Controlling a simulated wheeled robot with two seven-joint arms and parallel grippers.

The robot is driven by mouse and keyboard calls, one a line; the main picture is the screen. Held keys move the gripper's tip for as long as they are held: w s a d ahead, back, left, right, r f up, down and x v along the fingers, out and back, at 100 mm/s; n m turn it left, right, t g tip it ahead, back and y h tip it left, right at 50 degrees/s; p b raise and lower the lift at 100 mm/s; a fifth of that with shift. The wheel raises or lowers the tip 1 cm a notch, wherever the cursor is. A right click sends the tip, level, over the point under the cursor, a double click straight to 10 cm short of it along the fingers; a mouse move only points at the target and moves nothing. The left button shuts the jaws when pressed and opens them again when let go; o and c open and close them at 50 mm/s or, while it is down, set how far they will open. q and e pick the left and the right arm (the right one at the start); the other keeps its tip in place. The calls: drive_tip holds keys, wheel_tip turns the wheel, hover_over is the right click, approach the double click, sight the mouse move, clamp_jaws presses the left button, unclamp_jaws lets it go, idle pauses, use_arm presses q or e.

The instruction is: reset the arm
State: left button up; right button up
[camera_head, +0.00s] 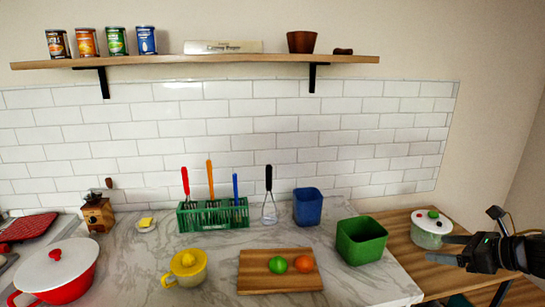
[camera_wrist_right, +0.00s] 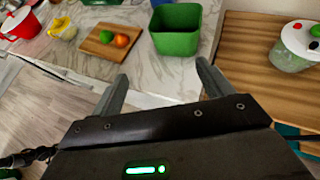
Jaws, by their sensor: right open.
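My right gripper (camera_head: 436,248) comes in from the right edge in the head view, its two fingers pointing left and spread apart with nothing between them. It is in front of a white pot with a lid (camera_head: 432,230) on the wooden side table. In the right wrist view the open fingers (camera_wrist_right: 162,72) point toward the counter, and the green bin (camera_wrist_right: 177,29) stands beyond them, apart from them. The white pot also shows at the upper right there (camera_wrist_right: 293,48). My left gripper is not in view.
The green bin (camera_head: 361,240) and a blue bin (camera_head: 307,207) stand on the marble counter. A cutting board (camera_head: 258,283) holds a lime and an orange. A yellow juicer (camera_head: 187,267), red pot (camera_head: 60,275) and green utensil rack (camera_head: 213,215) are further left. A wall shelf (camera_head: 200,60) hangs above.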

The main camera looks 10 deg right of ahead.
drive_tip(key=w+d+f+m+t+h, duration=0.35)
drive_tip(key=d+f+m, duration=0.7)
drive_tip(key=m, duration=0.65)
drive_tip(key=s+d+f+m+g+h, duration=0.1)
drive_tip(key=s+d+f+m+g, duration=0.3)
drive_tip(key=f, duration=0.6)
drive_tip(key=s+a+f+m+t+h, duration=0.1)
drive_tip(key=s+f+m+h, duration=0.15)
drive_tip(key=f+m, duration=0.55)
drive_tip(key=s+d+f+m+g+h, duration=0.1)
drive_tip(key=s+d+f+m+g, duration=0.15)
drive_tip(key=f, duration=0.95)
drive_tip(key=s+a+f+m+g, duration=0.25)
drive_tip(key=s+a+f, duration=0.45)
drive_tip(key=s+f, duration=0.35)
drive_tip(key=s+a+f+m+g, duration=0.2)
drive_tip(key=s+a+f+m, duration=0.2)
drive_tip(key=s+a+f, duration=0.5)
drive_tip(key=s+a+f+g+y, duration=0.1)
drive_tip(key=s+a+f, duration=0.4)
drive_tip(key=s+a, duration=0.4)
drive_tip(key=s+a+f+g+y, duration=0.1)
drive_tip(key=s+a+f, duration=0.5)
drive_tip(key=a, duration=0.8)
drive_tip(key=s+g, duration=0.1)
drive_tip(key=s, duration=0.2)
drive_tip(key=shift+a+f+m+y, duration=0.15)
drive_tip(key=shift+f+m+y, duration=0.15)
drive_tip(key=shift+y, duration=0.1)
